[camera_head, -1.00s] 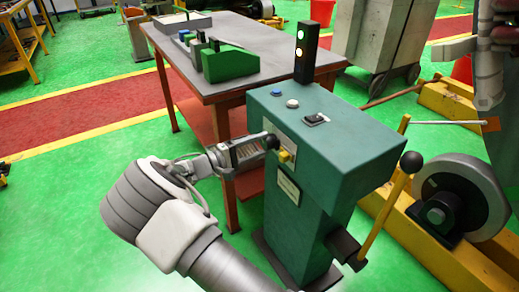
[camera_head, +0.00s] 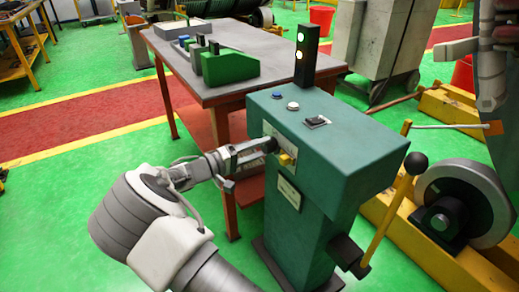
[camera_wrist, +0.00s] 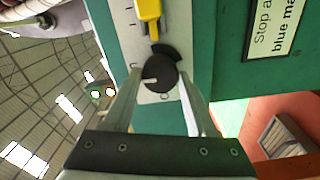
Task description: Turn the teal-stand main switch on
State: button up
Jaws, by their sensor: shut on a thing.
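The teal stand (camera_head: 350,150) is a box-topped pedestal at centre right in the head view. On its left-facing side, a black round switch knob (camera_wrist: 160,74) sits on a pale plate (camera_wrist: 125,35), with a white mark toward the left in the wrist view. My gripper (camera_head: 268,148) reaches it from the left, its two fingers closed on the knob's sides. The fingers hide much of the knob in the head view. A yellow part (camera_wrist: 148,16) sits beside the knob on the same plate.
The stand's top carries a blue button (camera_head: 277,94), a white button (camera_head: 293,106) and a small black switch (camera_head: 316,121). A two-lamp signal tower (camera_head: 306,55) stands behind, lamps lit. A yellow lever (camera_head: 386,222) is at its right. A table (camera_head: 205,85) stands behind left.

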jog(key=o, duration=1.4)
jog(key=shift+c, duration=0.2)
jog(key=p+v, duration=0.3)
jog(key=v, duration=1.4)
jog(key=shift+s+a+p, duration=0.2)
jog(key=shift+p, duration=0.15)
